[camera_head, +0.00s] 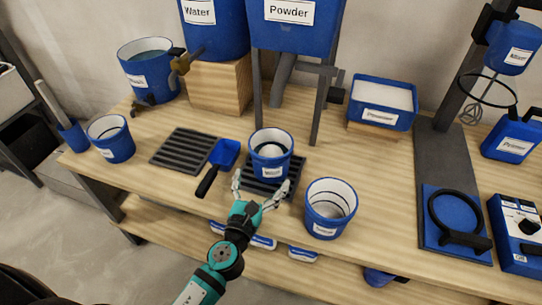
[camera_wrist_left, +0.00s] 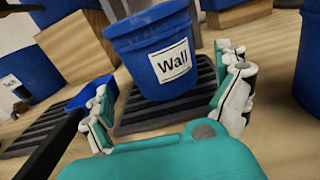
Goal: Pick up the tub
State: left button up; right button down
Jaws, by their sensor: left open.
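A blue tub (camera_head: 268,160) with a white label and some white material inside stands on a dark slatted grate under the powder hopper. In the left wrist view the tub (camera_wrist_left: 152,50) shows its label reading "Wall". My left gripper (camera_head: 262,197) is open, with its fingers spread on the near side of the tub. In the left wrist view the open fingertips (camera_wrist_left: 168,85) point toward the tub, one on each side in front of it, with nothing between them. Other blue tubs stand on the bench. My right gripper is not seen.
A blue scoop with a black handle (camera_head: 208,180) lies left of the tub. Another blue bucket (camera_head: 328,222) stands close on the right. The powder hopper (camera_head: 290,38) and its legs rise behind. A second grate (camera_head: 183,147) lies at the left.

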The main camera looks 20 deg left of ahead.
aim_at(265, 171)
pick_arm(q)
jog(key=shift+w+f, duration=0.15)
jog(key=shift+w, duration=2.65)
jog(key=c, duration=1.4)
jog(key=shift+c, duration=0.3)
jog(key=shift+r, duration=0.25)
